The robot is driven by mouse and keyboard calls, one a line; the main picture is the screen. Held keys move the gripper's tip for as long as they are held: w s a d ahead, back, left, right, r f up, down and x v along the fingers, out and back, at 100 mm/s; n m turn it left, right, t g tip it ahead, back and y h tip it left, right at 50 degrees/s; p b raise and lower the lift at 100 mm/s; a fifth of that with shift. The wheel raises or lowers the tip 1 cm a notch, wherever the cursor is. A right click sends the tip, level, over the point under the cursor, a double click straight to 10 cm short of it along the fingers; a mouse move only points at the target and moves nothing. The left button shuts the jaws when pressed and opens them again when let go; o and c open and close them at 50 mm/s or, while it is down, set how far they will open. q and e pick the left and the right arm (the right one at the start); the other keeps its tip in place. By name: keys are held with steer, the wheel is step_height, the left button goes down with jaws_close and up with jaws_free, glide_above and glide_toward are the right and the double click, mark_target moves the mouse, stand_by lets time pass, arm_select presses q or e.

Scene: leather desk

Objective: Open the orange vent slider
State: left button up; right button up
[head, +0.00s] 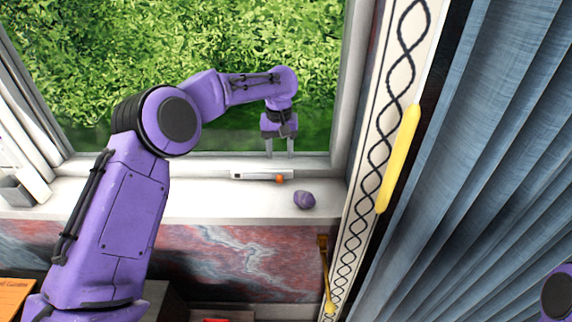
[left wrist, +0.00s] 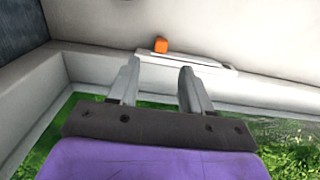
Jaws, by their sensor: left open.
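The orange vent slider (head: 280,179) is a small orange block at the right part of a white vent strip (head: 250,175) on the windowsill, at the foot of the window. In the left wrist view the orange slider (left wrist: 160,45) shows beyond my fingertips, near one end of the strip (left wrist: 205,60). My left gripper (head: 280,155) is open and empty, pointing down just behind the strip, near the slider. In the left wrist view its two fingers (left wrist: 158,75) are spread apart, and the slider is not between them. My right gripper is not in view.
A purple round lump (head: 304,200) lies on the sill (head: 220,205), close to the slider. A yellow handle (head: 398,160) is at the patterned curtain trim, with a blue curtain (head: 490,150) at the right. A grey box (head: 18,190) stands at the sill's left end.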

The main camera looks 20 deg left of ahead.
mark_target(279, 178)
arm_select(q)
steer(key=f, duration=0.3)
steer(key=f+p, duration=0.1)
steer(key=f, duration=0.4)
steer(key=shift+a+f, duration=0.3)
steer(key=shift+f, duration=0.1)
steer(key=shift+d+f+p, duration=0.1)
steer(key=shift+f+p, duration=0.2)
steer(key=shift+f, duration=0.2)
steer(key=shift+s, duration=0.1)
